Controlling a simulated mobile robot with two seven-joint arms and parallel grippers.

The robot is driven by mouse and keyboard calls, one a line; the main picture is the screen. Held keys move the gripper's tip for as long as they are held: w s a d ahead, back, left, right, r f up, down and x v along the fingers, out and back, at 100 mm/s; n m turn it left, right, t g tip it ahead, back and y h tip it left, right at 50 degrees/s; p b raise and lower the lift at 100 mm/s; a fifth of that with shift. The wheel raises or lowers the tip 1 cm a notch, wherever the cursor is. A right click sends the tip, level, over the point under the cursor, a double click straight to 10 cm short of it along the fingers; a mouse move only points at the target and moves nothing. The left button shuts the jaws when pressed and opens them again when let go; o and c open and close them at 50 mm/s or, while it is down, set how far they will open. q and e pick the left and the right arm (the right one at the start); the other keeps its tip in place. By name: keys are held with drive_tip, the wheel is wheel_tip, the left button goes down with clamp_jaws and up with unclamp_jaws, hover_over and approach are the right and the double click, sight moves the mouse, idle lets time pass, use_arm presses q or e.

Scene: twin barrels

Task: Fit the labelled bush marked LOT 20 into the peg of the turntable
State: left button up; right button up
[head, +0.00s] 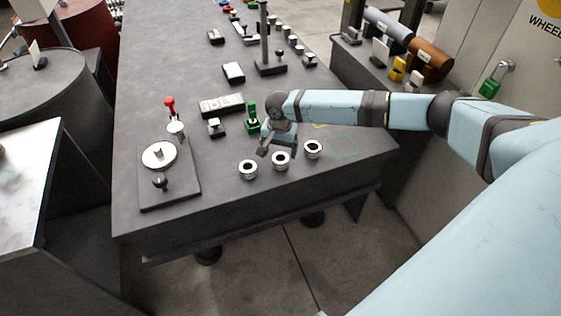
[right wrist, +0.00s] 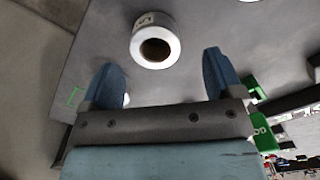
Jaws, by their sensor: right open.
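Three white bushes with dark bores stand in a row near the front of the table: left (head: 248,170), middle (head: 281,162) and right (head: 313,150). No lot number is readable. The turntable (head: 159,154), a pale disc with a small peg on a dark plate, is at the left. My right gripper (head: 277,153) is open and points down at the middle bush. In the right wrist view a bush (right wrist: 170,52) with a partly visible label lies beyond and between my open fingertips (right wrist: 163,72), with nothing held. My left gripper is not in view.
A green clamp (head: 252,118) stands close behind my right gripper. A red-knobbed lever (head: 170,106) stands behind the turntable. A black post (head: 265,45) and several small parts occupy the back. A green outlined square (head: 342,146) at right is bare.

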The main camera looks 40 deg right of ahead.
sight(281, 158)
drive_tip(key=f, duration=0.4)
drive_tip(key=shift+s+f, duration=0.25)
drive_tip(key=shift+f, duration=0.05)
drive_tip(key=shift+c, duration=0.2)
drive_tip(key=c, duration=1.1)
drive_tip(key=shift+c, duration=0.4)
drive_tip(key=shift+r, duration=0.15)
